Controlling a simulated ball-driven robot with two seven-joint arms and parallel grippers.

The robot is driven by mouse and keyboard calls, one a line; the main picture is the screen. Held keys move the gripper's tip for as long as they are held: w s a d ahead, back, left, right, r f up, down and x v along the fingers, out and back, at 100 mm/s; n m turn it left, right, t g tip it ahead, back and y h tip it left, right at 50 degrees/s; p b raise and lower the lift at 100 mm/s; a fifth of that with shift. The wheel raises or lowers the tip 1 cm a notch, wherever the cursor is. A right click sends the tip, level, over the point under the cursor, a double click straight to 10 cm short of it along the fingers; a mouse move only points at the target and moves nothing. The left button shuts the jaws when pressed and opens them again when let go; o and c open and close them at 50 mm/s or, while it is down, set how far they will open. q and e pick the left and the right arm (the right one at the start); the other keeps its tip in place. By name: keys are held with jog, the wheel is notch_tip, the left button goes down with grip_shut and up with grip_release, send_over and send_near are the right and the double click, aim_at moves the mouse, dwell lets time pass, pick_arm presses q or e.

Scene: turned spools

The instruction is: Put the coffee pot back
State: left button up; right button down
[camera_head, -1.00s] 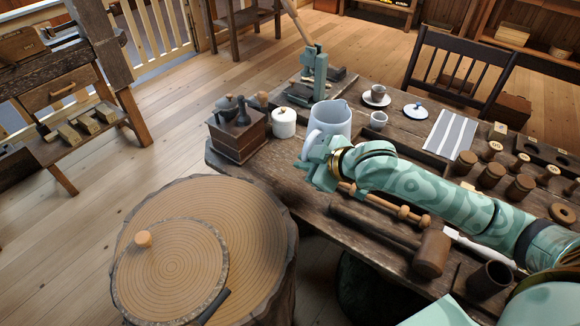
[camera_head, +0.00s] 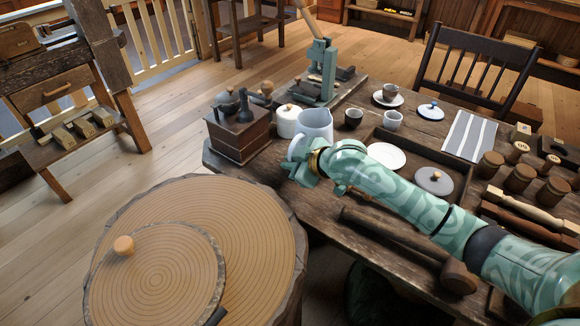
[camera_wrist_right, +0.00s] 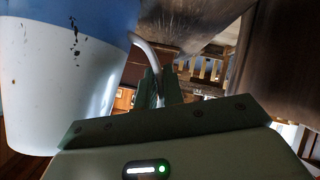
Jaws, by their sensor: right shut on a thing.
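The coffee pot (camera_head: 314,124) is a pale blue-grey pitcher at the table's left part, just right of the white lidded jar (camera_head: 288,122). My right gripper (camera_head: 298,165) is at the pot's near side, shut on its handle. In the right wrist view the pot (camera_wrist_right: 62,75) fills the left side, white below and blue above, with dark specks. Its pale handle (camera_wrist_right: 147,47) runs into the jaws (camera_wrist_right: 156,88). I cannot tell whether the pot's base touches the table, as my gripper and arm hide it. My left gripper is not in view.
A wooden grinder (camera_head: 238,130) stands left of the jar, and a green lever press (camera_head: 322,72) behind. Cups, a dark tray (camera_head: 455,163) with a white plate (camera_head: 384,156) and grey lid (camera_head: 434,181), and several wooden spools crowd the table. A mallet (camera_head: 457,277) lies in front.

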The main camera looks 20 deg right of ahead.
jog(key=shift+w, duration=0.1)
jog(key=c, duration=1.9)
grip_release()
jog(key=shift+f, duration=0.3)
jog(key=o, duration=0.4)
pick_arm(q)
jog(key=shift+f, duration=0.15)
pick_arm(e)
jog(key=shift+r, duration=0.1)
jog(key=shift+s+r, duration=0.2)
pick_arm(q)
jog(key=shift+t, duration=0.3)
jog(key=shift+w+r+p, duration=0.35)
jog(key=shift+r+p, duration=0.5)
jog(key=shift+p, duration=0.1)
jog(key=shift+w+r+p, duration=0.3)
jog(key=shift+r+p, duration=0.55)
jog(key=shift+p, duration=0.1)
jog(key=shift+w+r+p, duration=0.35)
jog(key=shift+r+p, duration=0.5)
jog(key=shift+p, duration=0.1)
pick_arm(e)
jog(key=shift+v, duration=5.85)
jog(key=shift+f, duration=0.1)
